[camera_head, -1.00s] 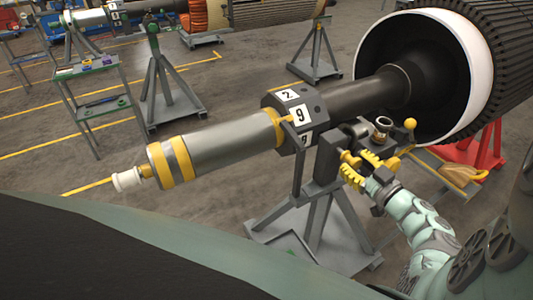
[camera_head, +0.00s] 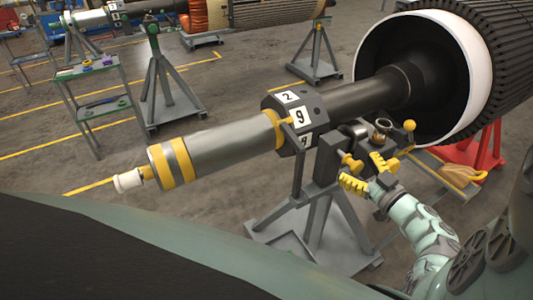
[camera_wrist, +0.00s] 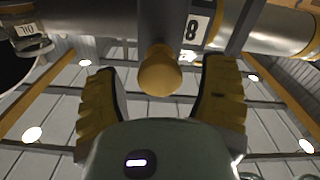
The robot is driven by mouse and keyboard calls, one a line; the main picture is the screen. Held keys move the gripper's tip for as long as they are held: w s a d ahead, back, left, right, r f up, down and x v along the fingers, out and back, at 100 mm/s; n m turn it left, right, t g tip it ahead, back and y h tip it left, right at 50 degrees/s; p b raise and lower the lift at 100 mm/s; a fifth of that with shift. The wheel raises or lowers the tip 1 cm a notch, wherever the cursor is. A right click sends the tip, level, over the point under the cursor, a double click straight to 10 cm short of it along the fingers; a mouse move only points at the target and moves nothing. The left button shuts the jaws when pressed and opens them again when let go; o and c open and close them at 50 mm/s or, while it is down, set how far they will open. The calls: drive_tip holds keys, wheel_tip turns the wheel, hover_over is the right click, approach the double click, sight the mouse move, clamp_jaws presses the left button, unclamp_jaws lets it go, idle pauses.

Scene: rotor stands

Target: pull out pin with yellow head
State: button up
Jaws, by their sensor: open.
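The pin's round yellow head (camera_head: 351,163) is on the grey stand below the rotor shaft, on the side facing my gripper. My gripper (camera_head: 368,172) has yellow fingers and is open just in front of it. In the wrist view, the yellow head (camera_wrist: 159,76) hangs at the end of a dark bar, between the two spread fingers of my gripper (camera_wrist: 163,72). A gap shows on both sides of the head, so the fingers do not seem to touch it. The pin's shank is hidden.
The rotor shaft (camera_head: 225,147) with number labels lies above the stand. A second yellow ball (camera_head: 409,125) stands on the stand's right part. A white-rimmed drum (camera_head: 478,62) is at the right.

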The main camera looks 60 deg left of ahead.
drive_tip(key=d, duration=1.2)
drive_tip(key=shift+s, duration=0.45)
